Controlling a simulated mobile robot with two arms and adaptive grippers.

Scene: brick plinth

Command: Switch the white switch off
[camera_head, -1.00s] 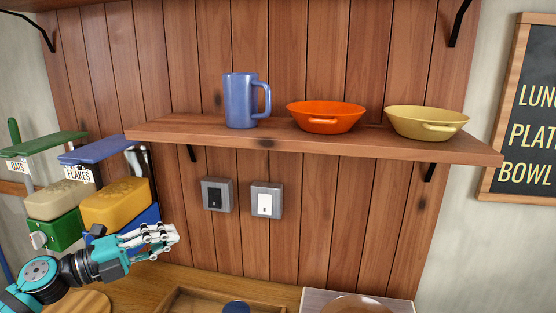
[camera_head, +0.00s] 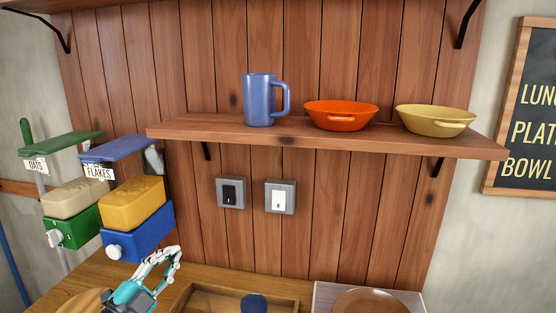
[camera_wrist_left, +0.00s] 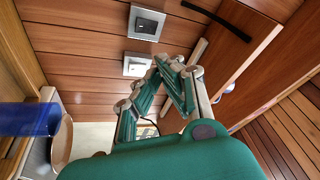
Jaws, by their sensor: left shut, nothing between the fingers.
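The white switch (camera_head: 280,198) sits in a grey plate on the wooden wall panel, under the shelf, right of a black switch (camera_head: 231,193). In the left wrist view the white switch (camera_wrist_left: 136,67) is just beyond my fingertips and partly hidden by them. My left gripper (camera_head: 174,257) is shut and empty, below and left of both switches in the head view, apart from them. In the left wrist view its fingertips (camera_wrist_left: 168,65) meet. My right gripper is in neither view.
A wooden shelf (camera_head: 320,140) juts out above the switches, carrying a blue mug (camera_head: 258,100), an orange bowl (camera_head: 340,116) and a yellow bowl (camera_head: 435,121). Cereal dispensers (camera_head: 135,220) stand at left. A wooden tray (camera_head: 205,300) lies below on the counter.

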